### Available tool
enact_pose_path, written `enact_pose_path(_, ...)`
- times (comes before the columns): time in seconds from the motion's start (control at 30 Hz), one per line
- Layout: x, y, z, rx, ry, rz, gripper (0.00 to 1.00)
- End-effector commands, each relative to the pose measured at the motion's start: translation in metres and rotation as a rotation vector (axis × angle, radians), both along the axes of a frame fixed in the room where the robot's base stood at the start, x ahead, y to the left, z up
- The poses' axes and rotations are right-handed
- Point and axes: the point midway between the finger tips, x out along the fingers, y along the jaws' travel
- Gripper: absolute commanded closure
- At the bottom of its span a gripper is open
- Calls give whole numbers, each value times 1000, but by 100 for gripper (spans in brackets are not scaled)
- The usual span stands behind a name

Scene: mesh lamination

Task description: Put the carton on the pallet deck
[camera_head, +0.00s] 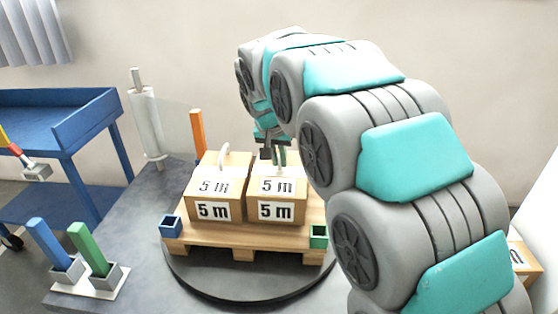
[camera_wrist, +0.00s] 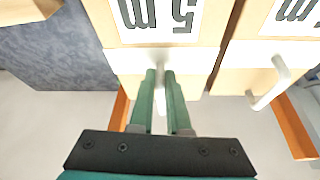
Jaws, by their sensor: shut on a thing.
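My gripper (camera_head: 279,157) is at the top of the right-hand carton (camera_head: 277,210), a tan box marked "5 m". In the wrist view, the green fingers of my gripper (camera_wrist: 160,78) are closed on the pale handle of this carton (camera_wrist: 110,55). The carton stands upright over the right part of the wooden pallet deck (camera_head: 248,232). It looks to be at deck level, but I cannot tell whether it touches. A second "5 m" carton (camera_head: 214,210) with a white loop handle stands on the deck close to its left; it also shows in the wrist view (camera_wrist: 232,75).
An orange post (camera_head: 198,135) stands behind the pallet. A blue holder (camera_head: 171,226) and a green holder (camera_head: 319,237) sit at its front corners. A round dark turntable (camera_head: 215,285) lies beneath. Another carton (camera_head: 522,258) is at far right, partly hidden by my arm. A blue bench (camera_head: 75,120) is left.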

Motion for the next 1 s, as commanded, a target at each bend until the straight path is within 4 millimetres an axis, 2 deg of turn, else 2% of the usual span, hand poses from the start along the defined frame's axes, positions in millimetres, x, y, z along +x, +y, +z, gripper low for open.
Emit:
enact_pose_path(0.1,-1,-1,-8,-1,3,-1,100)
enact_pose_path(0.43,0,0,-11,-1,1,0,100)
enact_pose_path(0.47,-1,0,-10,-1,1,0,82)
enact_pose_path(0.7,-1,0,-10,-1,1,0,55)
enact_pose_path(1.0,-1,0,-7,0,2,0,55)
